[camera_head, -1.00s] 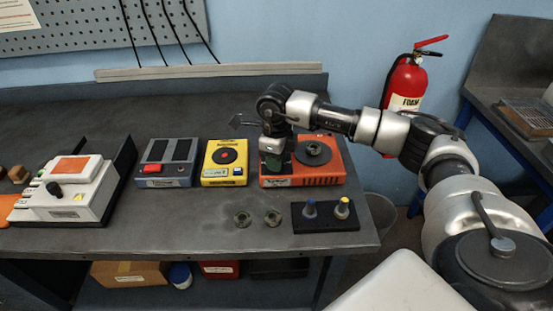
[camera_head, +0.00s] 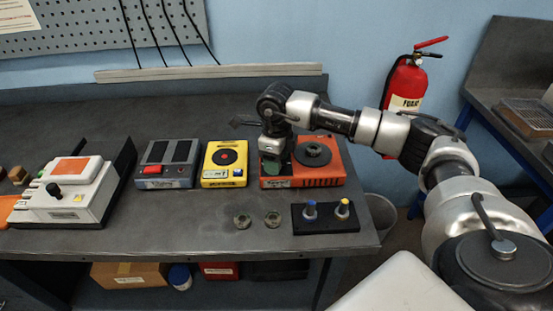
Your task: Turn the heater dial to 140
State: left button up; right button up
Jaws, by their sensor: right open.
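A white unit with an orange top (camera_head: 77,169) stands at the left of the bench; a black knob (camera_head: 54,191) is on its front. An orange-red unit (camera_head: 318,176) stands right of the middle, with a round dark disc (camera_head: 313,154) on its top. I cannot read which unit is labelled as the heater, nor any dial marks. My right gripper (camera_head: 274,164) is open and points down at the left part of the orange-red unit, by a greenish part there. The arm hides much of that part, and I cannot tell whether the fingers touch it. My left gripper is out of view.
A yellow unit (camera_head: 225,165) and a grey unit with a red button (camera_head: 168,164) stand between. In front are two small rings (camera_head: 242,221) and a black holder (camera_head: 325,225) with blue and yellow tops. A fire extinguisher (camera_head: 404,86) is at the back right.

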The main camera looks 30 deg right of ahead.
notch_tip(320, 180, up, 11)
jog(key=b, duration=0.1)
jog(key=shift+f, duration=0.2)
jog(key=shift+f, duration=0.1)
dwell(0.4)
